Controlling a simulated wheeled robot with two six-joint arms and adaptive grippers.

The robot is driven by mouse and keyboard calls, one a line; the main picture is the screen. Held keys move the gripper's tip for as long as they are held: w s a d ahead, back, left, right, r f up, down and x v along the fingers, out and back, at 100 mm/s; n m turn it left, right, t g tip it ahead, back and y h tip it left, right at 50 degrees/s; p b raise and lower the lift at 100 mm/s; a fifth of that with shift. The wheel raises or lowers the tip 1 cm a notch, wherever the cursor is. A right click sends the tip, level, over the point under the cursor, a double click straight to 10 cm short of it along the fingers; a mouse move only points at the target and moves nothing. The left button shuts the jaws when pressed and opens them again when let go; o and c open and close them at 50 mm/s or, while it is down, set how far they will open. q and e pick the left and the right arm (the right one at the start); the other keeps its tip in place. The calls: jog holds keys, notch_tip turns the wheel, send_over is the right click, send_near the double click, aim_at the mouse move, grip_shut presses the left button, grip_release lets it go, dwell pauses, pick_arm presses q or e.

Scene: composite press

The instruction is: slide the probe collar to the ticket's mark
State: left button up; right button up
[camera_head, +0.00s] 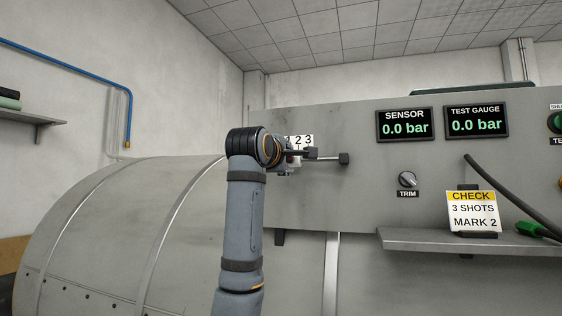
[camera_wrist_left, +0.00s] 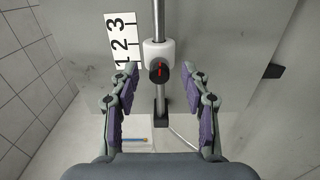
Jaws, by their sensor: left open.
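The white probe collar (camera_wrist_left: 160,52) sits on a metal rod (camera_wrist_left: 157,15) in the left wrist view. Its black knob (camera_wrist_left: 160,72) has a red line. The scale plate (camera_wrist_left: 122,40) beside it reads 1, 2, 3; the collar looks level with the stretch between 1 and 2, though the slanted view makes this uncertain. My left gripper (camera_wrist_left: 162,74) is open, with a finger on each side of the knob, apart from it. In the head view my arm partly hides the scale (camera_head: 301,140) and rod. The ticket (camera_head: 473,212) reads CHECK, 3 SHOTS, MARK 2.
The sensor display (camera_head: 405,125) and the test gauge display (camera_head: 476,121) both read 0.0 bar. A trim knob (camera_head: 407,180) sits below them. A dark hose (camera_head: 510,193) hangs there.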

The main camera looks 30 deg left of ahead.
pick_arm(q)
jog(key=shift+s+d+b, duration=0.1)
jog(key=shift+s+b, duration=0.2)
jog(key=shift+s, duration=0.1)
jog(key=shift+b+v, duration=1.1)
jog(key=shift+v, duration=1.05)
